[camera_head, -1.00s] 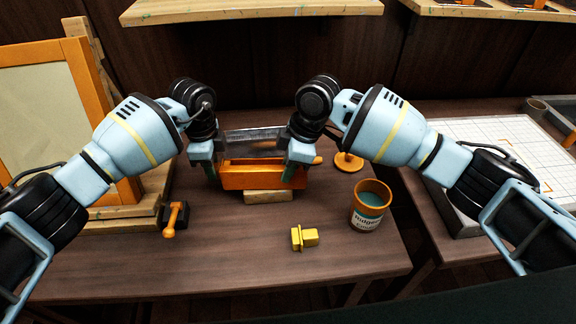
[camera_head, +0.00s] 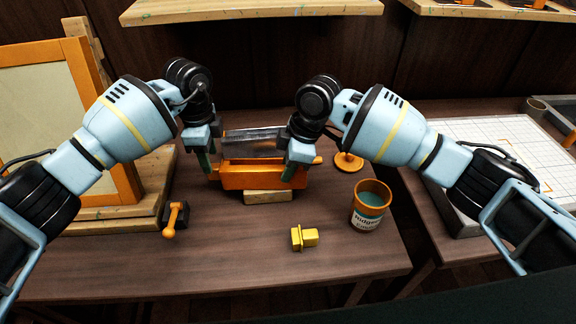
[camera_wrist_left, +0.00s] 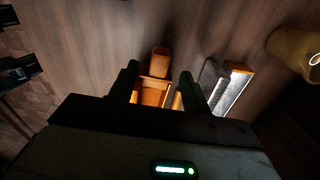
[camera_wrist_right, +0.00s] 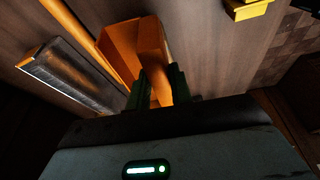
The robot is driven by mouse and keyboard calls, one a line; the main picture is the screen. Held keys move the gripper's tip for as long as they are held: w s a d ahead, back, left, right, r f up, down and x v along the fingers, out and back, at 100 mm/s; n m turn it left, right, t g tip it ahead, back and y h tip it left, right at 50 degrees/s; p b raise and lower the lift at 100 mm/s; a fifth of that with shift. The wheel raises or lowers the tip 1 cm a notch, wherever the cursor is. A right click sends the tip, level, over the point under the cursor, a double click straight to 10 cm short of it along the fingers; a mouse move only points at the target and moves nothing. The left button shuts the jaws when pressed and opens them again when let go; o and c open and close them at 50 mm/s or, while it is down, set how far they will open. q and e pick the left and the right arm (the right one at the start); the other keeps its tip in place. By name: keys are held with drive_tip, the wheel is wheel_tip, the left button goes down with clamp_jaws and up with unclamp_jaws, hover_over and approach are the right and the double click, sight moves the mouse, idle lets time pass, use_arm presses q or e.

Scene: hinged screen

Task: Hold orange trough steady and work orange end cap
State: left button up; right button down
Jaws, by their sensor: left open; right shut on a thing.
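The orange trough (camera_head: 250,180) sits on the table in the head view, with a grey metal-like bar (camera_head: 255,142) behind it. My right gripper (camera_head: 290,174) is shut on the trough's right end; the right wrist view shows orange material (camera_wrist_right: 145,45) running between its fingers. I cannot tell an end cap apart from the trough body there. My left gripper (camera_head: 207,166) is open at the trough's left end. In the left wrist view its fingers (camera_wrist_left: 160,78) are spread, with the orange trough (camera_wrist_left: 154,94) between and beyond them, and contact is unclear.
A pale wooden block (camera_head: 268,197) lies at the trough's front. A yellow block (camera_head: 304,238), a labelled pot (camera_head: 370,205), an orange disc with a knob (camera_head: 348,162) and a black clamp with an orange handle (camera_head: 174,219) stand around. The front left table is clear.

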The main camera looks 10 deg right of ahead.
use_arm(q)
wheel_tip(320, 180, up, 8)
use_arm(e)
drive_tip(key=shift+s+f, duration=0.1)
drive_tip(key=shift+f, duration=0.15)
use_arm(q)
drive_tip(key=shift+f, duration=0.1)
use_arm(e)
drive_tip(key=c, duration=1.2)
unclamp_jaws()
drive_tip(key=shift+o, duration=0.2)
drive_tip(key=shift+r, duration=0.15)
drive_tip(key=shift+d+r, duration=0.15)
drive_tip(key=shift+r, duration=0.4)
drive_tip(key=v, duration=1.1)
drive_tip(key=shift+f, duration=0.1)
